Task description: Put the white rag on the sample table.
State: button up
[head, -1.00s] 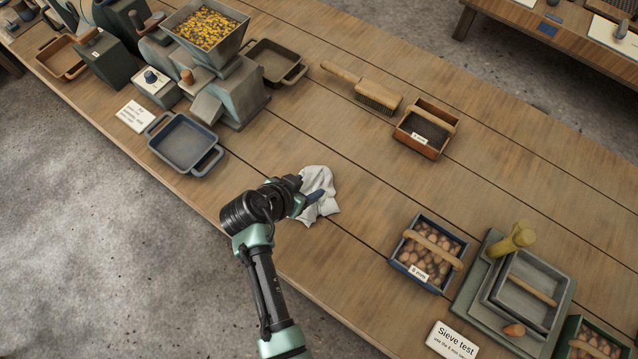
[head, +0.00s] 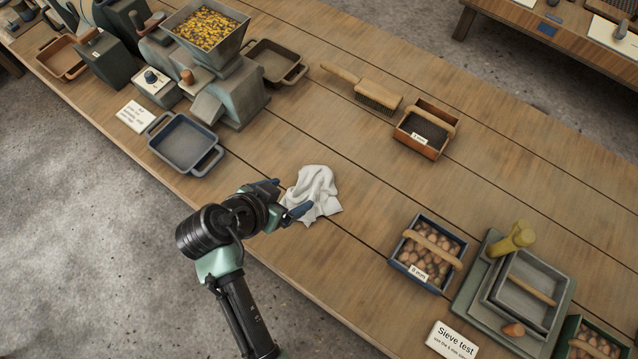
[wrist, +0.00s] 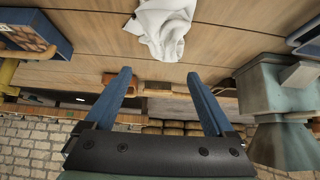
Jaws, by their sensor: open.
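The white rag (head: 318,187) lies crumpled on the long wooden table (head: 345,160), near its front edge. My gripper (head: 294,196) is open and empty, on the front-left side of the rag. In the wrist view the rag (wrist: 163,25) shows at the top, beyond the open blue fingertips (wrist: 158,74), with nothing between them. In the head view one fingertip comes close to the rag's lower edge; I cannot tell whether it touches. Another table (head: 560,45) stands at the top right. No label shows which table is the sample table.
A blue crate (head: 398,262) of round brown items and a sieve test tray (head: 470,290) stand to the right. A wooden box (head: 425,150) and a brush (head: 375,95) lie behind. A blue-grey pan (head: 183,150) and hopper machine (head: 225,75) stand left. Table around the rag is clear.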

jog(key=shift+v, duration=2.1)
jog(key=w+r+n+t+y, duration=0.1)
jog(key=w+r+t+y, duration=0.15)
jog(key=w+r, duration=0.45)
jog(key=w+r+n+t+y, duration=0.1)
jog(key=w+r+t, duration=0.25)
jog(key=r, duration=0.65)
jog(key=w+d+r+n+t, duration=0.1)
jog(key=w+r+t, duration=0.15)
jog(key=r, duration=0.65)
jog(key=w+d+r+n+t, duration=0.1)
jog(key=r+t, duration=0.2)
jog(key=r, duration=0.7)
jog(key=s+d+r+n+t, duration=0.1)
jog(key=s+r+t, duration=0.2)
jog(key=r, duration=0.5)
jog(key=s+d+r+n+t, duration=0.1)
jog(key=s+d+r+t, duration=0.1)
jog(key=s+r, duration=0.3)
jog(key=s+d+r+n+t+y, duration=0.1)
jog(key=s+r+t, duration=0.3)
jog(key=r, duration=0.8)
jog(key=shift+s+d+r, duration=0.3)
jog(key=shift+s+d, duration=0.35)
jog(key=shift+d, duration=0.1)
